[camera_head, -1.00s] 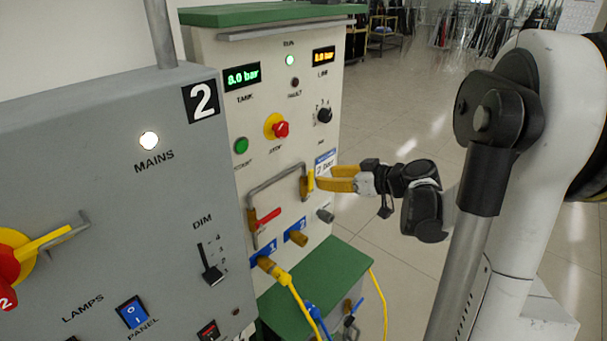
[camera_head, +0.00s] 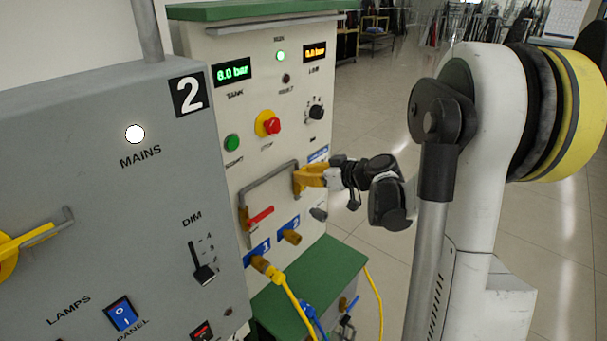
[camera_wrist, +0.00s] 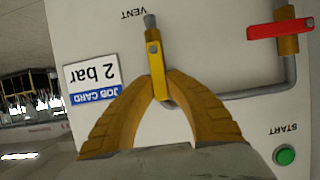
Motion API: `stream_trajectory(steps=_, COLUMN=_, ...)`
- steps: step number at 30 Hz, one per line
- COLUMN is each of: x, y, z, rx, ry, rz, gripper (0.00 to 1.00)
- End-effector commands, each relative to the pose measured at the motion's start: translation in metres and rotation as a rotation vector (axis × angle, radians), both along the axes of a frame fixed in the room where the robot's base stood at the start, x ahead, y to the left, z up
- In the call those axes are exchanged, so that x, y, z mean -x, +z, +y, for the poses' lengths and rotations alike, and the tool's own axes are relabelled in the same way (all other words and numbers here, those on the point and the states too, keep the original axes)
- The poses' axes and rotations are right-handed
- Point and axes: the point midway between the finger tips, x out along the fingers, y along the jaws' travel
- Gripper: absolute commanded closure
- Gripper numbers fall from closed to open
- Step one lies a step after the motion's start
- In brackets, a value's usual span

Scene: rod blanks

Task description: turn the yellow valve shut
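The yellow valve (camera_wrist: 155,52) has a straight lever on a grey pipe, by the word VENT, in the upside-down wrist view. The lever lies roughly along the upright pipe. My gripper (camera_wrist: 159,76) has its two orange-yellow fingers converging on the lever, one tip on each side near its lower end in that view. I see no clear gap between tips and lever, but cannot tell whether they clamp it. In the head view my gripper (camera_head: 299,178) is at the right end of the pipe on the white panel, and its fingers hide most of the valve.
A red lever (camera_head: 260,216) sits on the same pipe (camera_wrist: 246,93). A job card (camera_wrist: 93,80) reads 2 bar beside the valve. The TANK display (camera_head: 232,72) reads 8.0 bar. A grey panel (camera_head: 115,210) stands at the left; open floor lies to the right.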

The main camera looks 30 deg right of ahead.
Motion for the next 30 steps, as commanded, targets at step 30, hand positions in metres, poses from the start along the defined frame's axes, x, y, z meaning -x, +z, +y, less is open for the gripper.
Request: stream_trajectory(steps=30, x=-0.008, y=-0.009, z=-0.023, rx=-0.496, ry=0.0, rz=0.179, gripper=1.0)
